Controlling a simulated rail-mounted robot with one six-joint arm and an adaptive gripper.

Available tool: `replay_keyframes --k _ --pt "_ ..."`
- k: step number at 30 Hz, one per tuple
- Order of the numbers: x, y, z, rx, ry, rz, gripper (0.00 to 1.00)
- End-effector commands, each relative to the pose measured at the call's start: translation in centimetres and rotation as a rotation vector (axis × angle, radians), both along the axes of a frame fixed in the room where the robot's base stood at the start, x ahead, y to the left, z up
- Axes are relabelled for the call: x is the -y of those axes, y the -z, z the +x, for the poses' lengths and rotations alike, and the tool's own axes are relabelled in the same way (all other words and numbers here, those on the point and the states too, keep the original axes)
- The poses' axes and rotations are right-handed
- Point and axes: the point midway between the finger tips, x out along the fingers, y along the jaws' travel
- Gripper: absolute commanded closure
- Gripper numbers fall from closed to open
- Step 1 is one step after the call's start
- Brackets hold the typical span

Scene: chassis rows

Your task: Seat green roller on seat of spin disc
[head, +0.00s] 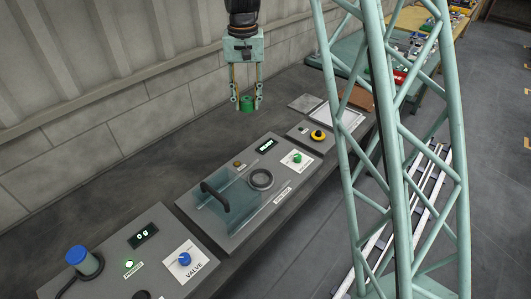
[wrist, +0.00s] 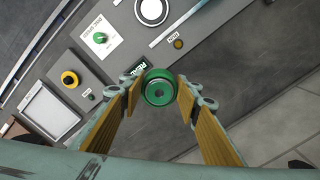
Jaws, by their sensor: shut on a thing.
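The green roller (head: 247,104) is held between the fingertips of my gripper (head: 246,98), high above the dark bench and behind the grey panel. In the wrist view the roller (wrist: 159,88) shows end-on, with a dark centre hole, between the two fingers. The spin disc (head: 261,180) is a round grey ring with a pale centre on the middle panel; it also shows at the top edge of the wrist view (wrist: 152,11). The roller is well apart from the disc. The disc's seat is too small to make out clearly.
A clear cover (head: 231,202) with a dark handle stands left of the disc. A green knob (head: 297,158), a yellow-ringed button (head: 318,135) and a valve panel with a blue knob (head: 184,259) are nearby.

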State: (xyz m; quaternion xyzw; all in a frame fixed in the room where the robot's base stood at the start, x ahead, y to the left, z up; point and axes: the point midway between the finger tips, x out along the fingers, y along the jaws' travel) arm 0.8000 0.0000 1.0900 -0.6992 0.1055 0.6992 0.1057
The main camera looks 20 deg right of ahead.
Motion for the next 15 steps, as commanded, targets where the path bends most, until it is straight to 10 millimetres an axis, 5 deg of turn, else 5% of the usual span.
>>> replay_keyframes --k 15 --pt "-0.02 0.77 -0.71 -0.002 0.018 0.000 0.81"
